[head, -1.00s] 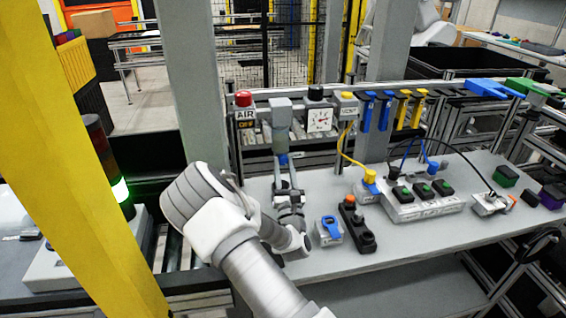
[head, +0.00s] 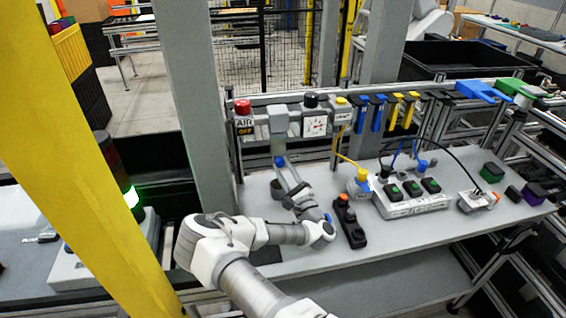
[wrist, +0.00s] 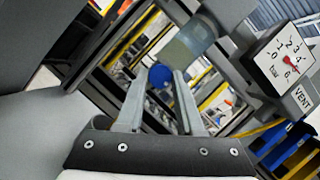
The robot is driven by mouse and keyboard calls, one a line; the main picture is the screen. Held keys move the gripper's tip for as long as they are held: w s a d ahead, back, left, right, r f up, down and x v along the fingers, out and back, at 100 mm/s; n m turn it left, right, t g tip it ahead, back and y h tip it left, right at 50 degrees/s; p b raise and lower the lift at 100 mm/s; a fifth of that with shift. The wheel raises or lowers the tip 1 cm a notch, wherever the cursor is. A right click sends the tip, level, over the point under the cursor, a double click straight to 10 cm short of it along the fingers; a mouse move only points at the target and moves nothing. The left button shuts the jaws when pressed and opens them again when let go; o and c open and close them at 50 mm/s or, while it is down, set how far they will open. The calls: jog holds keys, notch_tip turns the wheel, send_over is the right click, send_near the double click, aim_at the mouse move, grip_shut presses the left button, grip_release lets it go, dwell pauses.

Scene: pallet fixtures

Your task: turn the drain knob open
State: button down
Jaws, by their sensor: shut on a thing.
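The drain knob (head: 280,161) is small and blue, at the bottom of the grey filter unit (head: 278,122) on the rail. In the wrist view the blue knob (wrist: 160,77) sits between my fingertips, under the translucent bowl (wrist: 190,40). My gripper (head: 281,165) reaches up to it from the lower right, its fingers slanting; in the wrist view my gripper (wrist: 161,78) is shut on the knob. The fingers hide the knob's sides, and I cannot tell how far it is turned.
A red AIR knob (head: 242,106) is left of the filter. A black button box (head: 349,222) and a grey connector box (head: 410,200) stand on the table. A grey post (head: 190,110) rises at left.

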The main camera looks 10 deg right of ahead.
jog(key=shift+n+g+y+p, duration=0.3)
jog(key=shift+n+p, duration=0.1)
jog(key=shift+n, duration=0.4)
jog(key=c, duration=0.5)
grip_release()
jog(key=shift+c, duration=0.2)
jog(key=b+v, duration=0.2)
jog(key=v, duration=1.5)
jog(key=shift+s, duration=0.25)
jog(key=shift+f, duration=0.15)
